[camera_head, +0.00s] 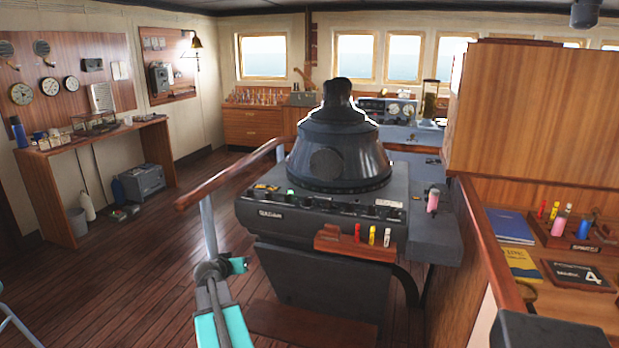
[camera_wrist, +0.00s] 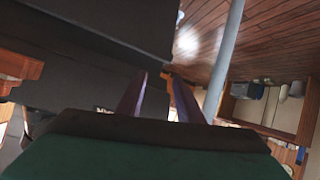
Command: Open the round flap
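The round flap (camera_head: 326,163) appears as a dark disc on the front of the black cone-shaped hood (camera_head: 340,140). It lies flat against the hood and looks shut. The hood sits on the dark grey radar console (camera_head: 318,214). My gripper (camera_wrist: 160,76) shows in the wrist view with its two fingers apart and nothing seen between them. The console's dark side (camera_wrist: 95,45) fills the left of that view; the flap is not seen there. In the head view my teal arm is low, left of the console front and below the flap; its fingertips cannot be made out.
A wooden handrail (camera_head: 226,178) on grey posts runs left of the console. A small wooden rack (camera_head: 352,246) with several markers juts from the console front. A wooden counter (camera_head: 572,302) with books stands at right. Floor at left is open.

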